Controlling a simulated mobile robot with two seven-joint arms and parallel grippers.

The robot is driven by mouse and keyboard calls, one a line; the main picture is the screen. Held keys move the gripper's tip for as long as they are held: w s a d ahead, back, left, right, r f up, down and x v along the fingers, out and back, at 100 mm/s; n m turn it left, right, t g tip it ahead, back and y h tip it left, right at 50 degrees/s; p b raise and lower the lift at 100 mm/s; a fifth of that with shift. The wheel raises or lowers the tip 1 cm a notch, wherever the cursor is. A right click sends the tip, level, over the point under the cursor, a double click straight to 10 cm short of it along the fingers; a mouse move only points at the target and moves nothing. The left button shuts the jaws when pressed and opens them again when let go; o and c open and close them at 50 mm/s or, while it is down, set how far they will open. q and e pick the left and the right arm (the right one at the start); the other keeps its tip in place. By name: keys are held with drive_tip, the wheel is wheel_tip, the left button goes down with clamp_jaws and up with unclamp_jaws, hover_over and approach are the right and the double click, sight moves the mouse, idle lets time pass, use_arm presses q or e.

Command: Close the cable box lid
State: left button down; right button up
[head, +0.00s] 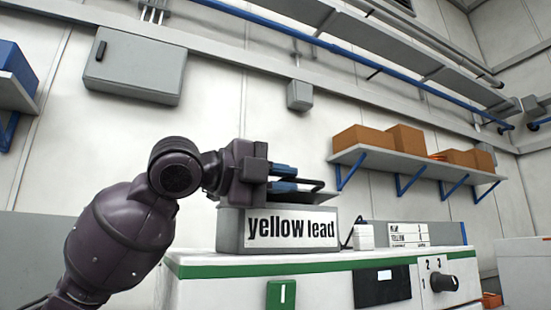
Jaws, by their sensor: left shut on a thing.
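The grey cable box (230,232) stands on top of the white and green charging station, with a "yellow lead" label on its front. Its lid (300,196) shows as a thin edge at the box's top, with a dark handle bar (316,183) at its right. I cannot tell how far the lid stands from the box's rim. My left gripper (287,180) reaches in from the left, just above the box, with its blue fingers shut on the lid's handle. The inside of the box is hidden. My right gripper is out of view.
The charging station (330,262) carries a knob (445,283), a small dark screen (382,286) and a label panel (409,234). A small white block (363,237) stands right of the box. A wall shelf (410,165) with brown boxes is behind at right.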

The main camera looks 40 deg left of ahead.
use_arm(q)
wheel_tip(320, 180, down, 2)
drive_tip(key=shift+f+m, duration=0.1)
drive_tip(key=shift+m, duration=0.6)
drive_tip(key=shift+f+b, duration=0.25)
drive_tip(key=shift+b, duration=0.1)
drive_tip(key=c, duration=1.2)
unclamp_jaws()
